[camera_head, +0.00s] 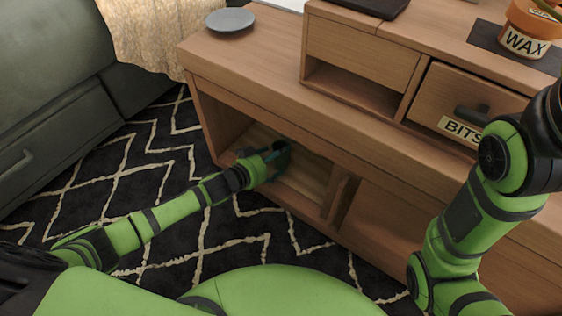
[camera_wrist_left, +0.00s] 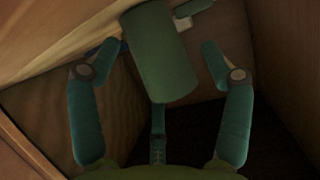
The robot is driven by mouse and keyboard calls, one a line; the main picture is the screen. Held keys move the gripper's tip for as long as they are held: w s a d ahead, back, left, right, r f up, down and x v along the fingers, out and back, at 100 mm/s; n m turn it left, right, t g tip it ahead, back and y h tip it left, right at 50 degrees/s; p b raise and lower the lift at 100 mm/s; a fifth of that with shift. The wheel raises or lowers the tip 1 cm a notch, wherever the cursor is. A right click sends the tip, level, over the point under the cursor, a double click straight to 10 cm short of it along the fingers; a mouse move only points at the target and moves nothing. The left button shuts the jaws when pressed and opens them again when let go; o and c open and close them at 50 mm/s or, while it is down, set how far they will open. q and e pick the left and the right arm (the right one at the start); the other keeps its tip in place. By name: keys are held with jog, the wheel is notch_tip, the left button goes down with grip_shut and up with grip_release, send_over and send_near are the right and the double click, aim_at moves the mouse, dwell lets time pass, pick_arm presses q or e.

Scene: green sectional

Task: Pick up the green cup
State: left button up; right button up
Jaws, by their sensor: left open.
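The green cup (camera_wrist_left: 160,55) shows in the left wrist view as a plain, dark green cylinder, slightly tilted in the picture. My left gripper (camera_wrist_left: 161,47) is open, with one teal finger on each side of the cup and a visible gap to each. In the head view my left gripper (camera_head: 278,157) reaches into the open lower compartment of the wooden cabinet (camera_head: 262,78). I cannot make the cup out clearly there. My right arm shows at the right, but its gripper is out of frame.
Compartment walls and a shelf edge surround my left gripper closely. A grey plate (camera_head: 230,20) lies on the cabinet top. A drawer (camera_head: 470,100) labelled BITS and an orange pot (camera_head: 532,25) labelled WAX are at right. A green sofa (camera_head: 50,90) stands at left.

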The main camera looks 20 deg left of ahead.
pick_arm(q)
grip_shut()
jog(key=shift+r, duration=0.1)
dwell(0.4)
